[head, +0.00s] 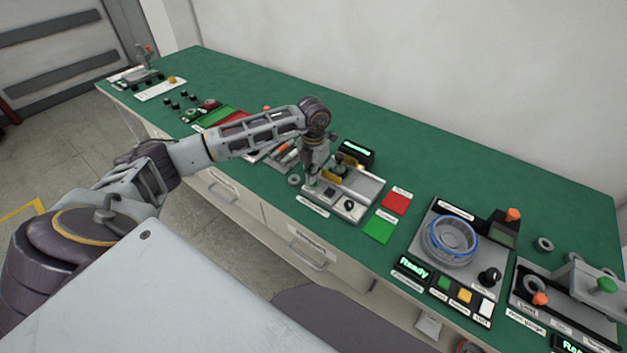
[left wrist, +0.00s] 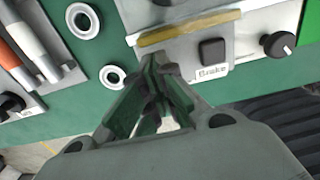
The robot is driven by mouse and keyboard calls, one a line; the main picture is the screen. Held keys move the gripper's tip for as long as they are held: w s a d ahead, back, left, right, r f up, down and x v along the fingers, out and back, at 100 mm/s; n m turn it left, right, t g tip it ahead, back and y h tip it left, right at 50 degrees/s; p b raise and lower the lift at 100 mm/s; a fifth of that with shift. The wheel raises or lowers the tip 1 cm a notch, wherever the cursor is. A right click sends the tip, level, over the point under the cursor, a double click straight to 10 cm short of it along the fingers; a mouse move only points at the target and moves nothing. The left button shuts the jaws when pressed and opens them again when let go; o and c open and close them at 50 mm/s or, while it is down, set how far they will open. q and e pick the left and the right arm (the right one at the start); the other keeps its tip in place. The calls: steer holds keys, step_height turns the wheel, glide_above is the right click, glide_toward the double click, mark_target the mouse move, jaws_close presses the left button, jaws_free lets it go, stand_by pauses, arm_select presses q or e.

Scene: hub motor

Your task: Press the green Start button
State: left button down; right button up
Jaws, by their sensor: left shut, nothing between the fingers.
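The green Start button (head: 443,283) is in the head view, on the front of the station with the round blue-rimmed bowl (head: 450,240). It sits at the left of a row with a yellow button (head: 464,295) and a white button (head: 486,307). My left gripper (head: 311,183) points down over a different grey fixture to the left, well apart from the green button. In the left wrist view my left gripper (left wrist: 158,65) is shut and empty, near a black button (left wrist: 213,52) labelled "Brake". The green Start button is not seen there. My right gripper is not in view.
A display reading "Ready" (head: 413,267) stands left of the button row. Green (head: 378,229) and red (head: 396,202) squares lie between the grey fixture (head: 352,213) and the bowl station. The back of the table is clear.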

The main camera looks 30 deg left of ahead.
arm_select(q)
steer(key=shift+r, duration=0.65)
steer(key=shift+r+p, duration=0.7)
steer(key=shift+r, duration=0.05)
steer(key=shift+r+p, duration=0.3)
steer(key=shift+r, duration=0.7)
steer(key=shift+r+p, duration=0.25)
steer(key=shift+p, duration=0.15)
steer(key=shift+r, duration=0.1)
step_height(320, 180, up, 7)
steer(key=p, duration=0.3)
steer(key=shift+p, duration=0.4)
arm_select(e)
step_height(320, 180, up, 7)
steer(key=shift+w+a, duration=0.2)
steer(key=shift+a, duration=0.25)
